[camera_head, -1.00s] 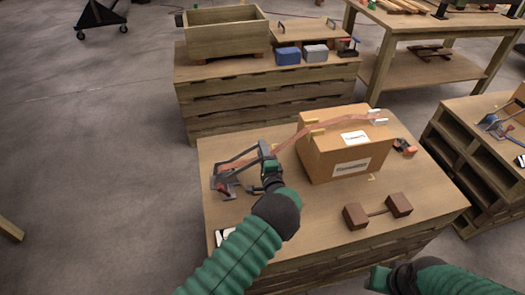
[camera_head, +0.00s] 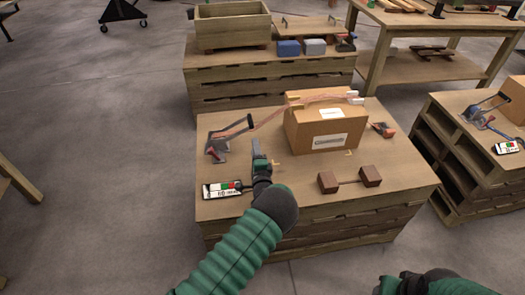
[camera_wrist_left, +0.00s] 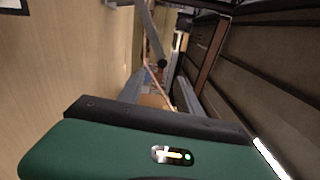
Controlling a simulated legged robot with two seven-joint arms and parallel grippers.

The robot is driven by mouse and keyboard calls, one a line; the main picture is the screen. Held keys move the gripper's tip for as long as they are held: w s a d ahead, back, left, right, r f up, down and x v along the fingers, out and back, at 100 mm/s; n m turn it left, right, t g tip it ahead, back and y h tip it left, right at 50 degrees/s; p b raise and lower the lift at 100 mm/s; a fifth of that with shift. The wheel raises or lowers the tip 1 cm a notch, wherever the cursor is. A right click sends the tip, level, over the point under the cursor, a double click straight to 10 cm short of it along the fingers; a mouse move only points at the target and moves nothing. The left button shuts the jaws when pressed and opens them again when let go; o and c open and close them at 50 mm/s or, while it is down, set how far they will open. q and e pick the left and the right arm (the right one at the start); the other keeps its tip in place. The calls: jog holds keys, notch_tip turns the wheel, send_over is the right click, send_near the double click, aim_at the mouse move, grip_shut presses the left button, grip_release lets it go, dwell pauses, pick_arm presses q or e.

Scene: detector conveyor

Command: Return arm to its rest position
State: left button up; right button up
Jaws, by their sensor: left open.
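My left arm reaches in from the bottom, and its left gripper (camera_head: 257,148) hovers over the left part of the near wooden table (camera_head: 395,200). The gripper is open, with nothing seen between its fingers. A grey lever device (camera_head: 218,150) with a dark handle stands just left of it, apart from the fingers in the head view. The left wrist view shows the green gripper body (camera_wrist_left: 120,150) and dark finger parts over the tabletop. My right arm's dark wrist shows at the bottom right edge; its fingers are out of frame.
A cardboard box (camera_head: 325,130) with pinkish strips across its top stands mid-table. Another pallet table carries a wooden crate (camera_head: 232,28). Open floor lies left.

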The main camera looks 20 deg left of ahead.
pick_arm(q)
jog(key=s+d+r+n+g+h, duration=0.2)
jog(key=s+d+n+g+h, duration=0.15)
jog(key=s, duration=0.85)
jog(key=s+d+r+n+g+h, duration=0.1)
jog(key=s+d+n+g+h, duration=0.3)
jog(key=s, duration=0.8)
jog(key=s+d+r+n+g+h, duration=0.2)
jog(key=s+d+n+g, duration=0.25)
jog(key=s, duration=0.75)
notch_tip(320, 180, up, 20)
jog(key=p, duration=2)
jog(key=shift+s+a+n+g, duration=0.3)
jog(key=shift+s+a+g, duration=0.1)
jog(key=shift+a, duration=0.05)
jog(key=shift+r, duration=0.1)
jog(key=shift+c, duration=0.2)
